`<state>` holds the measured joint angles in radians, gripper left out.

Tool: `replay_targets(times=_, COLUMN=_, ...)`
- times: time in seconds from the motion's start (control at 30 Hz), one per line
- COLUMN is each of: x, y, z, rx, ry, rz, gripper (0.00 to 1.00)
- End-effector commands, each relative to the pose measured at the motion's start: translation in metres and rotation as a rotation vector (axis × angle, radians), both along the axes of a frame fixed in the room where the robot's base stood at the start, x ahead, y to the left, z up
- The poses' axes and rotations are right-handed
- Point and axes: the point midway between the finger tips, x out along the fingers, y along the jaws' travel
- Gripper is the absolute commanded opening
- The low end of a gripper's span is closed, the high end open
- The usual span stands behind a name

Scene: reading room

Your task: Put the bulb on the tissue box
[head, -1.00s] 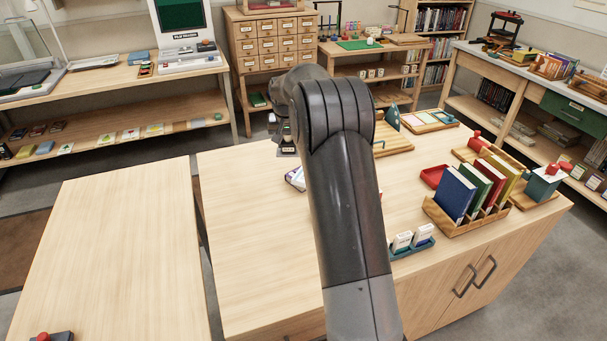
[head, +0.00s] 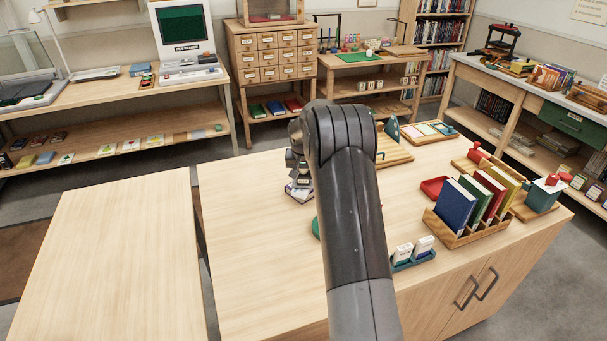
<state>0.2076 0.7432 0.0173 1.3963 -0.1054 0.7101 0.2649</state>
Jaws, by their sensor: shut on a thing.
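A teal box with a white top (head: 543,194), which looks like the tissue box, stands at the right end of the large table. A red piece (head: 552,179) shows at its top; I cannot tell whether it rests on the box or lies behind it. I cannot make out the bulb for sure. My forearm crosses the middle of the view, and part of my wrist shows just left of it, low over the table. My gripper's fingers and anything between them are hidden behind the arm. The edge of a green thing (head: 316,228) shows beside the forearm.
A wooden rack of coloured books (head: 470,225) stands left of the teal box. A red tray (head: 433,188), a blue holder with small white boxes (head: 413,257) and a wooden board with pale panels (head: 423,132) are nearby. The large table's left part (head: 245,250) is clear.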

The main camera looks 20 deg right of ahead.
Motion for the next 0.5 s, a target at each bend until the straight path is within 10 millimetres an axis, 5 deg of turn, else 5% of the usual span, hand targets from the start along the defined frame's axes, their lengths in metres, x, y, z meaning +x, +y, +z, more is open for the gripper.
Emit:
replay_targets(times=0.33, x=0.0, y=-0.0001, z=-0.0036, rx=0.0, ry=0.0, rz=0.0, gripper=0.15)
replay_targets(times=0.37, x=0.0, y=-0.0001, z=-0.0042, rx=0.0, ry=0.0, rz=0.0, gripper=0.41)
replay_targets(times=0.5, x=0.0, y=-0.0001, z=-0.0036, rx=0.0, ry=0.0, rz=0.0, gripper=0.52)
